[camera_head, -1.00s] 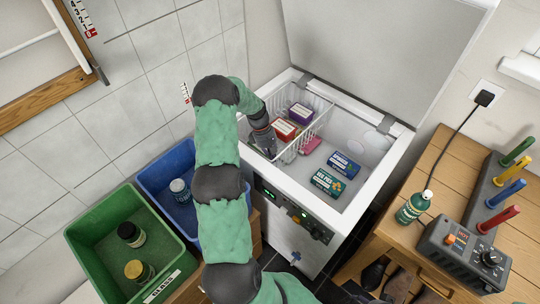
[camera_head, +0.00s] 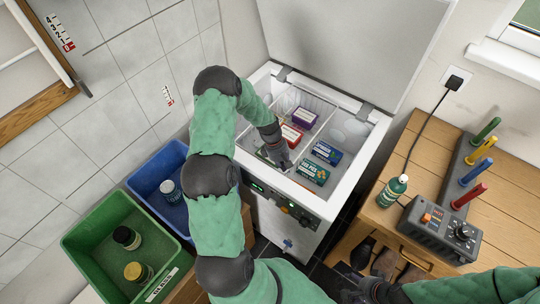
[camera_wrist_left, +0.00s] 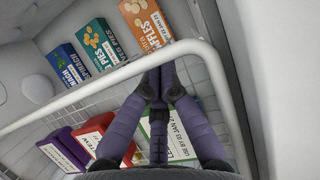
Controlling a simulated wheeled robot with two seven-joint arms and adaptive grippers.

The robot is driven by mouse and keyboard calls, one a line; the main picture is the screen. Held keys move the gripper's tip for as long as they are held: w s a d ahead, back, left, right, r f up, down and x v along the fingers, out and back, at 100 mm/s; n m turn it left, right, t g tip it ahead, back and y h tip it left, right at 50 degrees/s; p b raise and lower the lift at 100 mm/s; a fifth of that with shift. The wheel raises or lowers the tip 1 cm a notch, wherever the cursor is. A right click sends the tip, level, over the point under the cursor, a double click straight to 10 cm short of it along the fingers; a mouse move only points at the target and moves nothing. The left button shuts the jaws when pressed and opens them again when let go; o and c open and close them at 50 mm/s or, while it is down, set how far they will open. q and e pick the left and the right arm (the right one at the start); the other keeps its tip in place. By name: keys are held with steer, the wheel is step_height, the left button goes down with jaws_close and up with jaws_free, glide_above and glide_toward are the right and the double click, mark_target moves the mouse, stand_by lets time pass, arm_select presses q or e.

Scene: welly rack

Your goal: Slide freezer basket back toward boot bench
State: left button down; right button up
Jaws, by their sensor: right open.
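The white wire freezer basket (camera_head: 317,131) sits inside the open chest freezer (camera_head: 339,203), in its left part. It holds a purple box (camera_head: 304,117) and a red box (camera_head: 291,136). My left gripper (camera_head: 284,163) reaches down to the basket's near side. In the left wrist view its fingertips (camera_wrist_left: 160,88) meet at the basket's white rim (camera_wrist_left: 80,92), closed on it. A white-green box lies below the fingers. The wooden boot bench (camera_head: 428,165) stands right of the freezer, with dark boots beneath. My right gripper (camera_head: 358,290) is open and empty at the bottom edge.
A blue box (camera_head: 327,153) and a teal box (camera_head: 313,173) lie on the freezer floor right of the basket. The raised lid (camera_head: 345,45) stands behind. Green (camera_head: 90,255) and blue (camera_head: 150,176) crates stand left. A bottle (camera_head: 392,191) and control box (camera_head: 440,229) sit on the bench.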

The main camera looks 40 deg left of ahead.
arm_select(q)
steer(key=w+d+p, duration=0.2)
steer(key=d+p, duration=0.2)
steer(key=d, duration=1.3)
steer(key=shift+d, duration=0.4)
arm_select(e)
step_height(320, 180, up, 4)
steer(key=shift+r, duration=0.25)
arm_select(q)
steer(key=shift+a, duration=0.1)
steer(key=s+a+r+p, duration=0.1)
steer(key=a+r+p, duration=0.1)
steer(key=a+r, duration=0.5)
steer(key=shift+v, duration=1.1)
arm_select(e)
steer(key=shift+a+r, duration=0.35)
steer(key=shift+r, duration=0.25)
steer(key=shift+a+r, duration=0.35)
steer(key=shift+r, duration=0.2)
arm_select(q)
steer(key=shift+w+d+r, duration=0.1)
